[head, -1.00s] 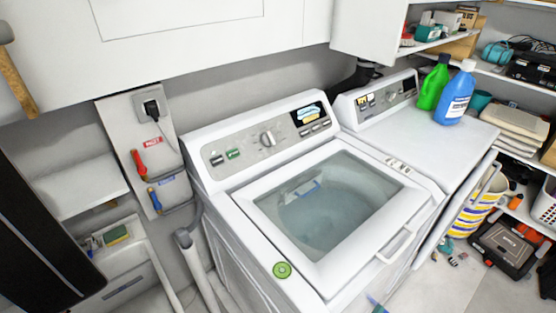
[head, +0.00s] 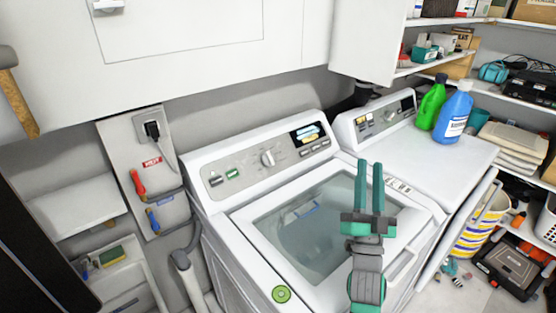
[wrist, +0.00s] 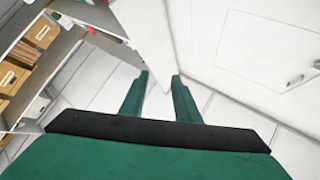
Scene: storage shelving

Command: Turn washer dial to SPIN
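The washer (head: 215,225) stands in the middle of the head view with its glass lid shut. Its silver dial (head: 268,157) sits on the slanted control panel (head: 240,178) at the back, between buttons at the left and a small display at the right. Any lettering around the dial is too small to read. My gripper (head: 370,165), with green fingers, is raised in front of the washer's lid, to the right of the dial and apart from it. The fingers are spread with an empty gap between them. In the wrist view the fingers (wrist: 158,98) also show apart, with nothing between them.
A dryer (head: 425,155) stands to the right with a green bottle (head: 430,102) and a blue bottle (head: 453,112) on top. White cabinets (head: 190,45) overhang the panel. Shelves (head: 510,75) fill the right side. A hose panel (head: 145,185) is at the left.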

